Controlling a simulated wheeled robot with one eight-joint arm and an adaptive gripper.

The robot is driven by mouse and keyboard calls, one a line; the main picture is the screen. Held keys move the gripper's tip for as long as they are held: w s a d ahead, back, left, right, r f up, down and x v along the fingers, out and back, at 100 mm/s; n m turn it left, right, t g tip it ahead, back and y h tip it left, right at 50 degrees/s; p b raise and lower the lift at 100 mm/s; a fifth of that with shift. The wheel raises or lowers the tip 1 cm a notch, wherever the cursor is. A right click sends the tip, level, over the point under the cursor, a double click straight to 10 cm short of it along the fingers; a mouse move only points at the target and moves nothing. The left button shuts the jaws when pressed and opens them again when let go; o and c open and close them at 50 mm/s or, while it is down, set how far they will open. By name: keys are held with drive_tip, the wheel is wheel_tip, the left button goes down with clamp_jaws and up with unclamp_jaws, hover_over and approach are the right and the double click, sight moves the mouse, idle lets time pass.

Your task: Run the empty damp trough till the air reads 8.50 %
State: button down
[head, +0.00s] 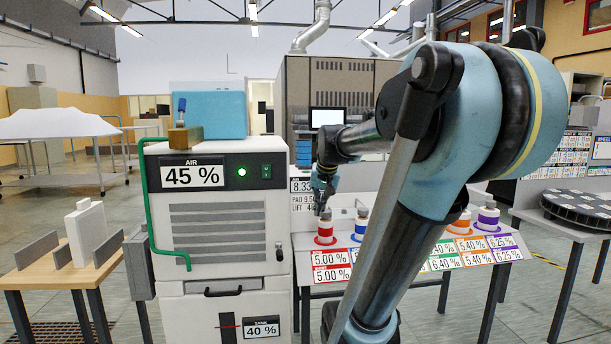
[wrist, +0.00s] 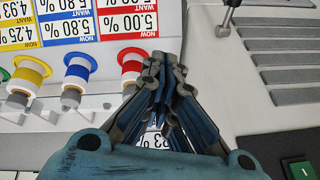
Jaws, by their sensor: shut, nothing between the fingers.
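My gripper (head: 322,196) is shut and empty, above the red-ringed knob (head: 325,227) on the sloped card board. In the wrist view my shut fingers (wrist: 168,85) come close beside the red-ringed knob (wrist: 131,65); I cannot tell if they touch. The white cabinet (head: 212,245) reads AIR 45 % (head: 192,176) and TANK 40 % (head: 261,328). Its green lamp (head: 242,171) is lit. A green switch (head: 266,171) sits beside the lamp, and it shows in the wrist view (wrist: 300,169). A partly hidden readout (head: 302,185) starts 8.33. I cannot single out the damp trough.
A small lever (head: 279,250) is on the cabinet's right side. A blue box (head: 210,113) and a wooden block (head: 185,138) stand on top. Other ringed knobs, blue (head: 361,224) and purple (head: 488,217), line the board. A wooden stand (head: 60,275) is left.

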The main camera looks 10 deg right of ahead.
drive_tip(key=w+r+m+t, duration=0.1)
drive_tip(key=w+r, duration=0.5)
drive_tip(key=w, duration=0.5)
drive_tip(key=w+d+r+m+t, duration=0.1)
drive_tip(key=w+r, duration=0.5)
drive_tip(key=w, duration=0.6)
drive_tip(key=w+r+m+t, duration=0.2)
drive_tip(key=w+r, duration=0.4)
drive_tip(key=w, duration=0.5)
drive_tip(key=shift+w+d+m, duration=0.15)
drive_tip(key=shift+d+m, duration=0.1)
drive_tip(key=shift+m, duration=0.15)
drive_tip(key=shift+f, duration=4.3)
drive_tip(key=shift+f, duration=0.8)
drive_tip(key=shift+r, duration=0.85)
drive_tip(key=shift+r, duration=0.1)
drive_tip(key=shift+r, duration=2.45)
